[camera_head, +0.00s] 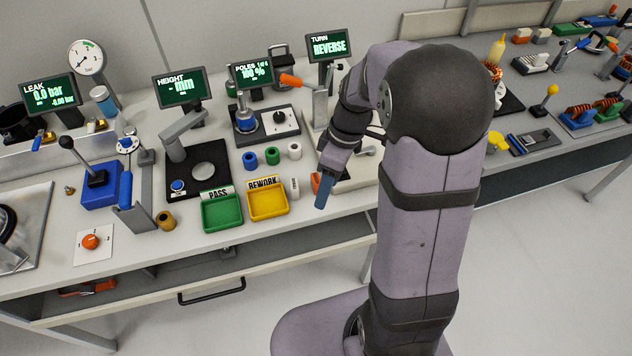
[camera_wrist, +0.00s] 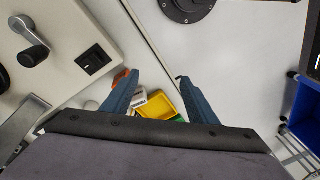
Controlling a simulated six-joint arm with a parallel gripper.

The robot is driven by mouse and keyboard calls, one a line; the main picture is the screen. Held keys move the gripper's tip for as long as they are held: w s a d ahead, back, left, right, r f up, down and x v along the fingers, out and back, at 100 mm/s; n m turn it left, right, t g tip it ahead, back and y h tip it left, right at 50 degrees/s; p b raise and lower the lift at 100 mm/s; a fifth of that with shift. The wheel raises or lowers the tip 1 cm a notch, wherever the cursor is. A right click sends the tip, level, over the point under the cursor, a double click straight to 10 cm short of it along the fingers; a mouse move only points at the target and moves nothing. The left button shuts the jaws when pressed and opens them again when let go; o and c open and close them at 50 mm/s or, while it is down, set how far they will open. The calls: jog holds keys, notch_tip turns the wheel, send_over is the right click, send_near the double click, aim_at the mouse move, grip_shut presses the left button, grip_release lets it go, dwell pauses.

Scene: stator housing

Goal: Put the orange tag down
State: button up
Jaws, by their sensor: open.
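My gripper (camera_head: 322,203) points down at the front edge of the bench, just right of the yellow REWORK tray (camera_head: 267,203). In the wrist view its two blue fingers (camera_wrist: 157,78) stand apart with nothing between the tips. A small orange patch (camera_wrist: 120,74) shows beside the left finger and is partly hidden by it. I cannot tell whether it is the orange tag. The yellow tray also shows beyond the fingers in the wrist view (camera_wrist: 158,106).
The green PASS tray (camera_head: 222,215) is left of the yellow one. Blue (camera_head: 250,160), green (camera_head: 273,156) and white (camera_head: 295,151) rings stand behind. Open floor lies in front of the bench.

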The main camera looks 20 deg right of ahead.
aim_at(319, 177)
jog(key=w+d+n, duration=0.1)
jog(key=w+n, duration=0.1)
jog(key=w+d+f+n+y, duration=0.1)
jog(key=w+n, duration=0.2)
jog(key=w+d+n+y, duration=0.1)
jog(key=w+n, duration=0.1)
jog(key=w, duration=0.1)
jog(key=shift+w+d+f+n+t, duration=0.1)
jog(key=shift+d+f+n+t, duration=0.2)
jog(key=shift+n, duration=0.1)
jog(key=shift+p+x, duration=0.6)
jog(key=shift+x, duration=0.5)
jog(key=shift+a+f+p, duration=0.35)
jog(key=shift+a+p, duration=0.1)
jog(key=shift+p, duration=0.1)
jog(key=shift+p+x, duration=0.9)
jog(key=shift+x, duration=1.2)
jog(key=shift+a, duration=0.1)
jog(key=shift+c, duration=0.7)
jog(key=c, duration=1.1)
jog(key=shift+o, duration=0.2)
jog(key=shift+r, duration=0.1)
notch_tip(319, 177, up, 10)
jog(key=b, duration=0.3)
